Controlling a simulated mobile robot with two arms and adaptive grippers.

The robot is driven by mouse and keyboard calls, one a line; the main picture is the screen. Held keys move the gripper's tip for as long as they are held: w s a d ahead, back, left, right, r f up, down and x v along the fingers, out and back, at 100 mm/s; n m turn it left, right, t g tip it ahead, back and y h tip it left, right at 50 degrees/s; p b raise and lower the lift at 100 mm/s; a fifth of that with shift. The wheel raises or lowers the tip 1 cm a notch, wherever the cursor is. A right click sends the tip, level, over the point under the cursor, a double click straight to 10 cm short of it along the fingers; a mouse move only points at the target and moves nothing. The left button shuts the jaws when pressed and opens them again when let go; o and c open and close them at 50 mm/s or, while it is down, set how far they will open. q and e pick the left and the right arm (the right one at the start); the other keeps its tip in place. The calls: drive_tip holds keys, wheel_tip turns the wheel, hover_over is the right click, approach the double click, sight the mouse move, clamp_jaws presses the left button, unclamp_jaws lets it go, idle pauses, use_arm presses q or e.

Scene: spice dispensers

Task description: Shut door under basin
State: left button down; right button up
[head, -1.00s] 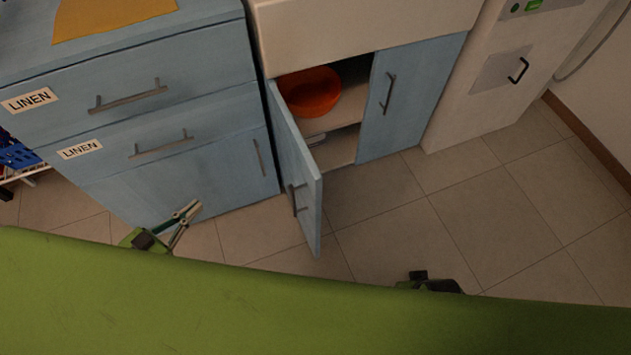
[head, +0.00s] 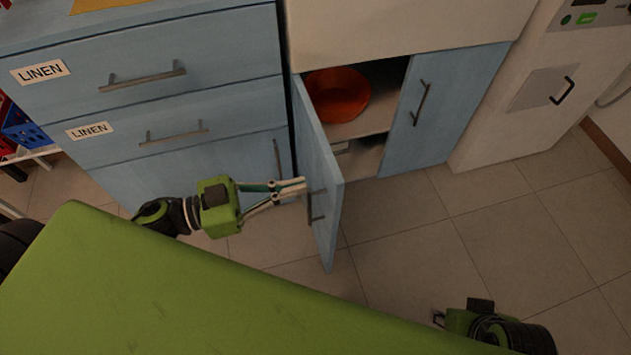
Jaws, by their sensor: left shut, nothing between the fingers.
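The light blue left door (head: 321,176) of the cabinet under the basin stands wide open, swung out toward me. Its metal handle (head: 316,206) is on the left-hand face. The right door (head: 443,110) of the same cabinet is closed. My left gripper (head: 303,187) is shut and empty, with its fingertips close to the left face of the open door, near the handle. I cannot tell whether they touch it. My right gripper (head: 438,318) is low at the bottom right, away from the door; its fingers are mostly hidden.
An orange bowl (head: 337,95) sits on the shelf inside the open cabinet. A blue drawer unit (head: 180,95) with LINEN labels stands to the left. A white appliance (head: 535,90) stands to the right. The tiled floor (head: 470,230) in front of the right door is clear.

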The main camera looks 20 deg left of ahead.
sight(330, 177)
use_arm(q)
drive_tip(key=shift+x, duration=2.25)
drive_tip(key=shift+w, duration=0.1)
